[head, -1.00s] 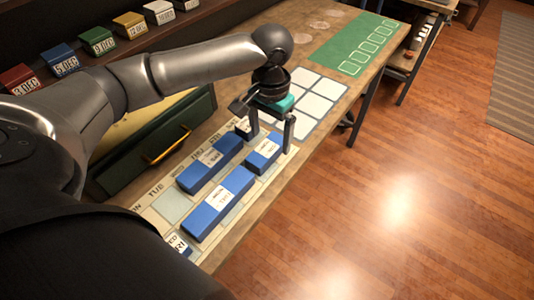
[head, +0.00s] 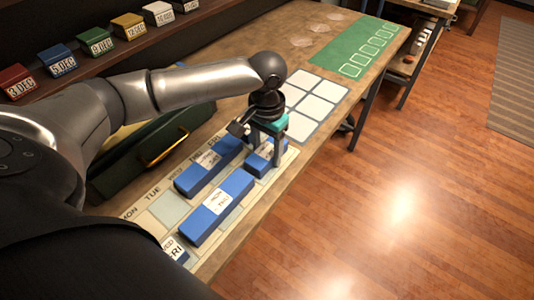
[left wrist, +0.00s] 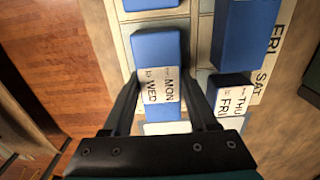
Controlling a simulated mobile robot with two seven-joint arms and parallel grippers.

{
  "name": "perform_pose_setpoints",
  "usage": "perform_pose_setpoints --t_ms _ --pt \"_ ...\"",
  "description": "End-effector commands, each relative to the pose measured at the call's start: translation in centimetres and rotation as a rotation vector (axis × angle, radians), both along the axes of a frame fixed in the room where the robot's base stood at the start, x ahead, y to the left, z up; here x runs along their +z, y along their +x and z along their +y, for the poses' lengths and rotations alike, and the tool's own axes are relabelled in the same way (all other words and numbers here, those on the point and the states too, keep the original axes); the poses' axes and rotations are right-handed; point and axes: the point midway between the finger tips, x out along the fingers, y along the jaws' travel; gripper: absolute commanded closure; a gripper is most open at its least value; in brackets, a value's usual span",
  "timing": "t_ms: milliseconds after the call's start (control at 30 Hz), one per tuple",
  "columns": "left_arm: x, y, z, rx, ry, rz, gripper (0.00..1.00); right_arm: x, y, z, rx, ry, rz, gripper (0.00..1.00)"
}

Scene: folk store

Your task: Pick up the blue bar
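Several blue bars with white labels lie on the weekday board (head: 262,190). My left gripper (head: 265,156) is open and lowered over a shorter blue bar (head: 256,164) near the board's right edge. In the left wrist view this bar (left wrist: 153,50) reads MON to WED and lies between the two fingers, one on each side; I cannot tell whether they touch it. A long blue bar (head: 217,209) and another long blue bar (head: 205,176) lie to its left. A small blue THU to FRI block (left wrist: 229,97) shows in the left wrist view. My right gripper is out of view.
A dark green case (head: 130,172) with a brass handle stands behind the board. White squares (head: 316,107) and a green mat (head: 366,48) lie farther along the table. Coloured date blocks (head: 95,41) line a shelf. The table's front edge drops to the wooden floor.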

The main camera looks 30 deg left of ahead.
Motion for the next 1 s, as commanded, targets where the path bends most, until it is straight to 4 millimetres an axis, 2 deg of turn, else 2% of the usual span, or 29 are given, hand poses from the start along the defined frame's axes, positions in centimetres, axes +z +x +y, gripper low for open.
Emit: perform_pose_setpoints --t_ms 67,500,800,867,1000 --pt "0.0 0.0 0.0 0.0 0.0 0.0 0.51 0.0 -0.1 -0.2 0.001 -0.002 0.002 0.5" --pt "0.0 0.0 0.0 0.0 0.0 0.0 1.0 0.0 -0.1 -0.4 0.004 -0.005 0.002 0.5" --pt "0.5 0.1 0.0 0.0 -0.001 -0.002 1.0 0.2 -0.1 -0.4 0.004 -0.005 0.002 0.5" --pt "1.1 0.1 0.0 0.0 -0.001 -0.002 1.0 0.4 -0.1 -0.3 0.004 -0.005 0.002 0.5" --pt "3.9 0.1 0.0 0.0 0.0 -0.005 1.0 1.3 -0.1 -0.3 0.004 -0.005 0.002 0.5"
